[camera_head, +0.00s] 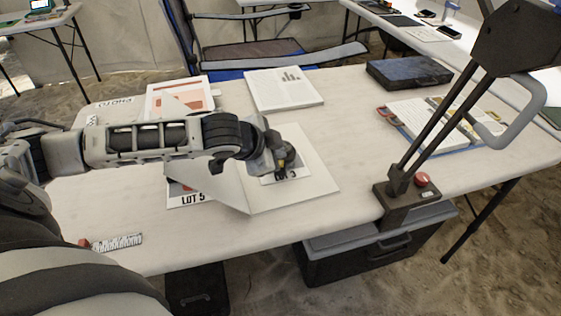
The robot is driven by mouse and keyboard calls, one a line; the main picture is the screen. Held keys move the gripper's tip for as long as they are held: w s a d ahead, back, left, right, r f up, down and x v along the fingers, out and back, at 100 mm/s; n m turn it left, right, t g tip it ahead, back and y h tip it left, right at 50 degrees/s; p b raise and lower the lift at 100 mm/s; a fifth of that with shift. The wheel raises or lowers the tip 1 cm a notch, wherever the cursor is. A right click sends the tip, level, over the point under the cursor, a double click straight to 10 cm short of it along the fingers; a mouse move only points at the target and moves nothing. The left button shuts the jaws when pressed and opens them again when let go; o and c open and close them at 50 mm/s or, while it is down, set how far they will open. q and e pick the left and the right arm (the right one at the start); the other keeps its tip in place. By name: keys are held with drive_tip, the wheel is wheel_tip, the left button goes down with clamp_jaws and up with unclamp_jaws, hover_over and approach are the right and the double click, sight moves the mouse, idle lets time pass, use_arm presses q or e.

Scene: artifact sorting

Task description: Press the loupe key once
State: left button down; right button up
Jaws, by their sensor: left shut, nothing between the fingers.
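A dark stand with a jointed arm (440,125) is clamped at the table's right front edge, and a dark head (517,38) tops it at the upper right. A round red button (422,179) sits on the stand's base (408,203); it looks like the loupe key, though no label on it is readable. My left gripper (284,166) is shut and empty. The fingertips are small and partly dark against the card. My right gripper is out of view.
White folders and papers (318,190) lie under my left arm. A printed sheet (284,88), a dark flat box (409,72) and a clipboard (428,122) lie farther back. A scale ruler (117,242) is at the front left. The tabletop (350,155) between gripper and stand is clear.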

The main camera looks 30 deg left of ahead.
use_arm(q)
drive_tip(key=shift+f, duration=0.1)
idle(0.5)
drive_tip(key=shift+f, duration=0.35)
drive_tip(key=shift+f, duration=0.4)
idle(0.5)
drive_tip(key=shift+r, duration=0.15)
drive_tip(key=shift+r+p, duration=0.75)
drive_tip(key=shift+p, duration=0.45)
wheel_tip(320, 180, up, 5)
drive_tip(key=p, duration=0.5)
drive_tip(key=shift+p, duration=0.4)
